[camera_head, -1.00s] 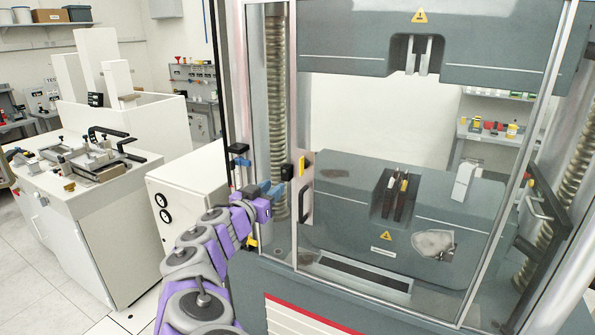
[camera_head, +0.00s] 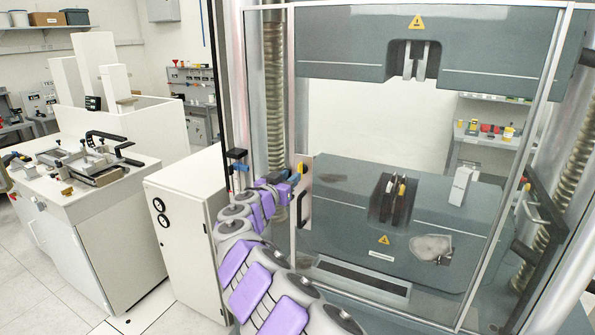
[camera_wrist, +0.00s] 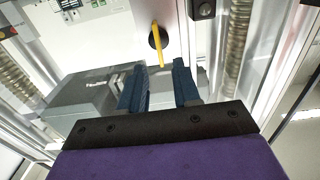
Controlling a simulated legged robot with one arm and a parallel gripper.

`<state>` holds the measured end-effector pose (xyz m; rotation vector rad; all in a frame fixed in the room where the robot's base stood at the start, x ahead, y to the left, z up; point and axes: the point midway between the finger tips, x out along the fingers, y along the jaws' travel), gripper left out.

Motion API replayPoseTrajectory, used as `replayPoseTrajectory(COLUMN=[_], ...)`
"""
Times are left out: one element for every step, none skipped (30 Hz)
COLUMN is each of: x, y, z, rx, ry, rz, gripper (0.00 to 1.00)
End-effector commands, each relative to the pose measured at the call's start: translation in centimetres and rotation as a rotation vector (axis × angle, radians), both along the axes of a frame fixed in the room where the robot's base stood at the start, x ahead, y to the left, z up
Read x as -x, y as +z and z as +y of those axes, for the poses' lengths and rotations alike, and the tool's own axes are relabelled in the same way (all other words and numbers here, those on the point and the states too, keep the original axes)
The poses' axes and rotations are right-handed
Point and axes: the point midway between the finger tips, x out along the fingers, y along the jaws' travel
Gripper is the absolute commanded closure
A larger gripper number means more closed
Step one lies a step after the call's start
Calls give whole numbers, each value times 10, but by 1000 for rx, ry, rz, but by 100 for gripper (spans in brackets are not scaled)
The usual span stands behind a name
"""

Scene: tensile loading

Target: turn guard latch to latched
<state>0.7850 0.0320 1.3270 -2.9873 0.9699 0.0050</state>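The guard latch (camera_head: 303,169) is a small yellow lever on a pale plate at the left edge of the machine's clear guard door. In the wrist view the yellow lever (camera_wrist: 157,42) stands close to vertical in the picture, on a dark round hub. My gripper (camera_wrist: 158,67) has two blue fingers standing apart with a gap between them. The lever's lower end shows in line with that gap, near the fingertips; I cannot tell whether they touch. In the head view my gripper (camera_head: 291,176) is just left of the latch, partly hidden by my arm.
A black door handle (camera_head: 302,208) sits just below the latch. A dark block (camera_head: 236,154) is on the frame post to the left. The guard door's glass and metal frame (camera_head: 553,90) stand to the right. A white cabinet (camera_head: 185,235) stands left of my arm.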

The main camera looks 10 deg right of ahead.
Motion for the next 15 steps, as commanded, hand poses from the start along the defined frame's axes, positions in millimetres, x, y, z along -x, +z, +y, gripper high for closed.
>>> replayPoseTrajectory(x=[-5,-7,-10,-12,-15,-18,-20,-23,-25,-28,-30,-32,-34,-36,-38], y=[-1,-1,0,1,0,0,-1,-1,0,0,1,0,0,0,0], z=[-2,-4,-6,-7,-9,-12,-14,-17,-19,-21,-23,-25,-26,-27,-28], rx=[-3,-3,-4,-4,-5,-5,-4,-4,-3,-4,-4,-5,-6,-6,-4], ry=[2,2,2,2,2,2,1,-1,-1,0,0,0,1,1,2], rz=[2,1,0,-1,0,0,1,0,0,0,-1,0,1,1,1], gripper=[68,68,68,68,68,68,68,68,68,68,68,68,68,68,68])
